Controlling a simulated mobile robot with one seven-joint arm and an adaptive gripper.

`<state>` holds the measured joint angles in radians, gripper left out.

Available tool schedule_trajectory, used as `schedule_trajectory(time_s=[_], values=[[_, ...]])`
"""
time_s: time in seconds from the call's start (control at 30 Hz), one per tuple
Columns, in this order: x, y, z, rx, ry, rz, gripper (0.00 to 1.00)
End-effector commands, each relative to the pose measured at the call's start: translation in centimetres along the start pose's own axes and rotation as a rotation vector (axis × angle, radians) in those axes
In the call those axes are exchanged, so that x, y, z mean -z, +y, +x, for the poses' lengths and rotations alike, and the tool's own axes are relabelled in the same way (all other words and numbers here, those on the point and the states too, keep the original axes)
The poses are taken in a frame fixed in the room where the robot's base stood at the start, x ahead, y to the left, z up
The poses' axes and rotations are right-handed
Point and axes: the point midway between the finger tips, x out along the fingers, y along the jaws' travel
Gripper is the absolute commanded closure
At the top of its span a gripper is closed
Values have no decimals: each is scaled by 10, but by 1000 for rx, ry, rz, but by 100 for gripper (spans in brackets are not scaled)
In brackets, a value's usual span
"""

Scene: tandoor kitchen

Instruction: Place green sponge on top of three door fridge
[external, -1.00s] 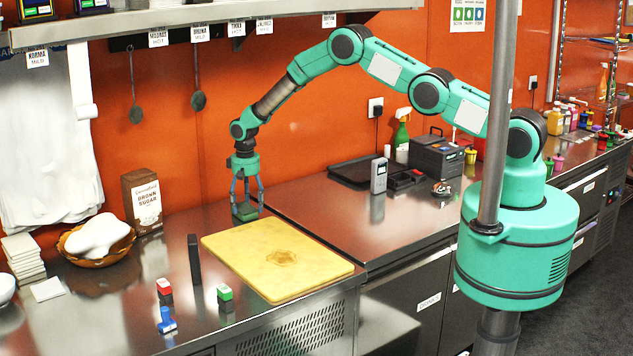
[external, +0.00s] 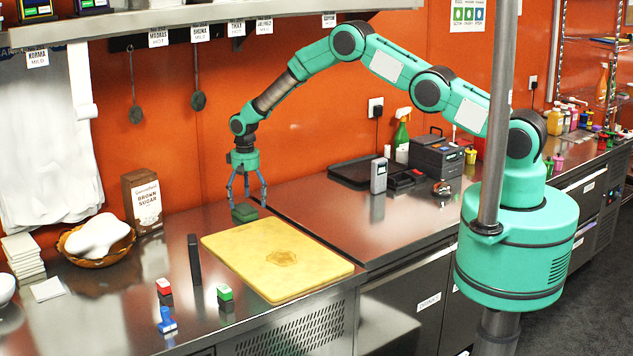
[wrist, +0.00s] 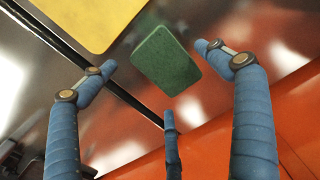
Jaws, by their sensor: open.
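The green sponge (external: 244,212) lies flat on the steel counter, just behind the far corner of the yellow cutting board. In the wrist view the sponge (wrist: 166,61) lies beyond my fingertips, with clear counter around it. My gripper (external: 247,200) is open and empty, pointing down directly above the sponge. Its spread blue fingers also show in the wrist view (wrist: 160,70). I cannot make out a three door fridge with certainty; steel fronts with drawers or doors (external: 405,305) show under the counter to the right.
The yellow cutting board (external: 275,262) lies in front of the sponge. A brown sugar box (external: 144,200) and a basket (external: 97,243) stand to the left. A black tray (external: 352,173) and a dark box-shaped device (external: 436,156) are at right.

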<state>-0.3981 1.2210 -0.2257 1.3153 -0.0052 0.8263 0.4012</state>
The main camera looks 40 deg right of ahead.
Motion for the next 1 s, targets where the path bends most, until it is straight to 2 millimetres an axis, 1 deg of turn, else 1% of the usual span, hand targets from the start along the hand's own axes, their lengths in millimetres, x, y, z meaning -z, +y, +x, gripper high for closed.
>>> schedule_trajectory(time_s=[0.43, 0.6, 0.8, 1.0], values=[[1, 0, -63, 1, 3, 0, 11], [1, 0, -84, 1, 3, 0, 11], [1, 0, -100, 1, 2, 0, 11], [0, 0, -103, 0, 1, 0, 11]])
